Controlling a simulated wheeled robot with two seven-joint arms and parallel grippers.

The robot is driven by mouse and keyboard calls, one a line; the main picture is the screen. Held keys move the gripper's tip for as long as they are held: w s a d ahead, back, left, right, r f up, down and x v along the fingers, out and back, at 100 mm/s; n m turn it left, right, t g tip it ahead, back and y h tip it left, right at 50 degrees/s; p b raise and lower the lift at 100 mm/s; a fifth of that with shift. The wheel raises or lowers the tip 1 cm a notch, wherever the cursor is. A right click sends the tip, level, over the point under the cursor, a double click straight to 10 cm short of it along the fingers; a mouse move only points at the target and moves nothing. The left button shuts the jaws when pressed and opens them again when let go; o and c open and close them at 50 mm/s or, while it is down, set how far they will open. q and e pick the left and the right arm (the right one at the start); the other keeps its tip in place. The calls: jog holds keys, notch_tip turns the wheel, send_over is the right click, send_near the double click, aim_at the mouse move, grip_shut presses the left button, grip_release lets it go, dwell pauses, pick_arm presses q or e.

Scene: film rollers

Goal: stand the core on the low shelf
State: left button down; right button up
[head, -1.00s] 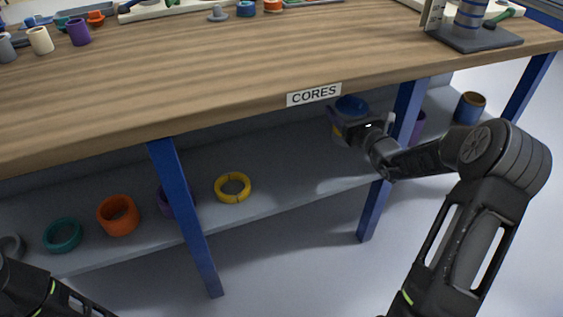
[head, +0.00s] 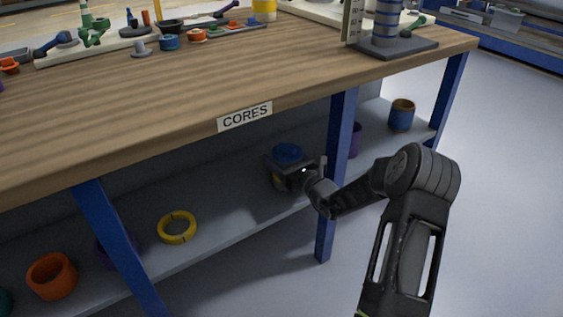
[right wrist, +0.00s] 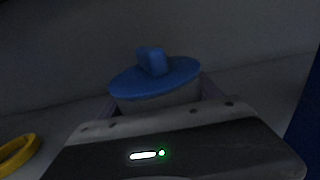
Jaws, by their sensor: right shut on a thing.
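The core (head: 287,152) has a blue top and a partly hidden body with some yellow low down. It is upright under the tabletop, over the low shelf (head: 215,262), left of a blue table leg. My right gripper (head: 290,168) is shut on it and hides much of its body. I cannot tell whether its base touches the shelf. In the right wrist view the core's blue disc with a raised block (right wrist: 155,78) stands above a grey body, beyond the gripper housing. My left gripper is out of view.
On the shelf, a yellow ring (head: 177,227) and an orange ring (head: 52,276) lie to the left. A purple piece (head: 354,140) and a blue cylinder (head: 401,114) stand to the right. Blue legs (head: 338,180) and the tabletop edge with a CORES label (head: 245,116) border the space.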

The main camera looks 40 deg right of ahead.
jog(key=shift+f, duration=0.4)
jog(key=shift+f, duration=0.15)
jog(key=o, duration=1.6)
jog(key=shift+c, duration=0.2)
jog(key=shift+s, duration=0.5)
jog(key=s+p, duration=0.3)
jog(key=s, duration=0.7)
jog(key=shift+s+p, duration=0.15)
jog(key=shift+p, duration=0.15)
jog(key=shift+s+a, duration=0.1)
jog(key=shift+s, duration=0.3)
